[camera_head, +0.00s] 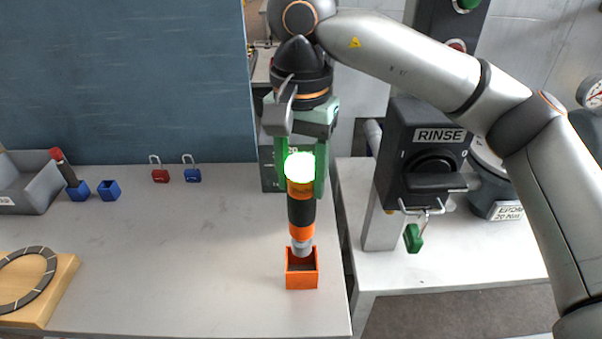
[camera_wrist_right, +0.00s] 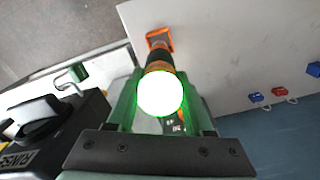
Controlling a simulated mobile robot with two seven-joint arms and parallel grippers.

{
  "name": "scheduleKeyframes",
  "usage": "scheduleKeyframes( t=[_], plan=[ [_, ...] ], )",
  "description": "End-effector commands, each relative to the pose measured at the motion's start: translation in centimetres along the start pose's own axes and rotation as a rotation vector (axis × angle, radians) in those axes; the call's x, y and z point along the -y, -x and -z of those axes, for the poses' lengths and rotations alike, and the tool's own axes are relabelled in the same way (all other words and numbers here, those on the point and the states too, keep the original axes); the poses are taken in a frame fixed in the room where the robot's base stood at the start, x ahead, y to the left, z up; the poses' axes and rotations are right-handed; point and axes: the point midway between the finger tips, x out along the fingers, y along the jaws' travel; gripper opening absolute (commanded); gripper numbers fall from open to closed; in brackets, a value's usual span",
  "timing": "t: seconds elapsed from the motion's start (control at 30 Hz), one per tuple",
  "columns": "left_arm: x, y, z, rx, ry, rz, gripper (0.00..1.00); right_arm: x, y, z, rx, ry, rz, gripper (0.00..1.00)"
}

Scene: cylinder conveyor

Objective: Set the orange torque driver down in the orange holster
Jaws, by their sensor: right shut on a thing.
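The orange and black torque driver (camera_head: 301,212) hangs upright in my right gripper (camera_head: 303,175). The right gripper's green fingers are shut on its upper end, where a bright green light glows. The driver's grey tip is at the top opening of the orange holster (camera_head: 302,280), a square box near the table's right front edge. I cannot tell how far the tip is inside. In the right wrist view, the driver (camera_wrist_right: 160,68) points away from the gripper (camera_wrist_right: 160,100) toward the holster (camera_wrist_right: 157,36). My left gripper is not in view.
A wooden board with a dark ring (camera_head: 62,285) lies at the left. Blue holders (camera_head: 109,191), a red padlock (camera_head: 160,176), a blue padlock (camera_head: 192,175) and a grey bin (camera_head: 30,185) stand further back. A RINSE switch box (camera_head: 425,150) stands right of the gripper.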

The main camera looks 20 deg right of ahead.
Motion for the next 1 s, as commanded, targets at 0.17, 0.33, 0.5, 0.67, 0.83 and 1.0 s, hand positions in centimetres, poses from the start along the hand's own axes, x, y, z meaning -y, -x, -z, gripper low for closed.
scheduleKeyframes(
  t=[0.17, 0.33, 0.5, 0.67, 0.83, 1.0],
  plan=[
    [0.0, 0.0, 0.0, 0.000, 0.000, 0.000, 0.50, 0.1, 0.1, 0.0, 0.000, 0.001, 0.003, 0.00],
    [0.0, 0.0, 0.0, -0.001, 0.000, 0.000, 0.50, 0.0, 0.1, 0.0, -0.001, 0.000, 0.002, 0.00],
    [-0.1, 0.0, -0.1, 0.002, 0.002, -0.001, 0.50, 0.1, 0.1, 0.0, -0.001, 0.000, 0.003, 0.00],
    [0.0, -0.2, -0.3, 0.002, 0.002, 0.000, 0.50, 0.0, -0.3, 0.0, -0.001, 0.000, 0.003, 0.00],
    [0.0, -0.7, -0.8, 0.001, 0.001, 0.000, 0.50, 0.1, -1.1, 0.0, -0.001, 0.000, 0.003, 0.00],
    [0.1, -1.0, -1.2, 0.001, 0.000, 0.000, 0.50, 0.1, -1.8, 0.0, -0.001, 0.000, 0.003, 0.00]
  ],
)
